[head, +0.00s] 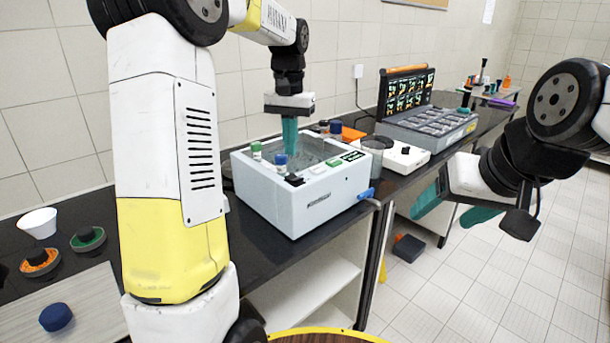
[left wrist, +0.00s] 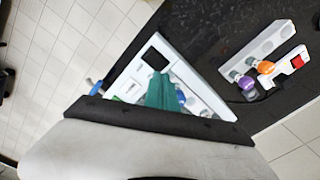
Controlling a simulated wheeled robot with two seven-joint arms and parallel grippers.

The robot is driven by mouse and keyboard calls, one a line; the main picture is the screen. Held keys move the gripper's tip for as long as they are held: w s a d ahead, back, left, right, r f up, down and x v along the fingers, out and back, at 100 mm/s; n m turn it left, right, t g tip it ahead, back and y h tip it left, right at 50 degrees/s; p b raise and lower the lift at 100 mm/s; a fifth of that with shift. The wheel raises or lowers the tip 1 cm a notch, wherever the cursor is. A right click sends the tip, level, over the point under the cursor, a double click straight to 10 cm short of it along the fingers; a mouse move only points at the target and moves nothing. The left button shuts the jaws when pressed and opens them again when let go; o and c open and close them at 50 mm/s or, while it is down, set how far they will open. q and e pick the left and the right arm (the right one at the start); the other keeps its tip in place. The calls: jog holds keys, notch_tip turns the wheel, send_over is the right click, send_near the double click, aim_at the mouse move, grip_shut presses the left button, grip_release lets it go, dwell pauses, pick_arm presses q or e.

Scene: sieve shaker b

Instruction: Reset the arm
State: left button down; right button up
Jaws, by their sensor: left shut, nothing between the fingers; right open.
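My left gripper (head: 290,136) points down over the white box-shaped machine (head: 312,203) on the black bench. Its teal fingers are shut with nothing between them. In the left wrist view the left gripper (left wrist: 163,90) shows in front of the machine's white top (left wrist: 188,82). I cannot tell whether the fingertips touch anything inside the machine's open top. My right gripper (head: 455,207) is open and empty, held in the air over the floor to the right of the bench.
A green cap (head: 256,150) and a blue cap (head: 281,161) are on the machine. A grey device with dark screens (head: 428,122) stands further along the bench. A white cup (head: 38,222) and dark-blue round piece (head: 56,316) are at left. The tiled floor (head: 500,280) is mostly clear.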

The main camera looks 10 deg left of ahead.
pick_arm(q)
jog(key=shift+r, duration=0.6)
jog(key=s+d+n+t+h, duration=0.1)
jog(key=s+t, duration=0.5)
jog(key=s, duration=1.8)
jog(key=shift+s+d+f+h, duration=0.15)
jog(key=shift+d+f+h, duration=0.15)
jog(key=shift+d+h, duration=0.3)
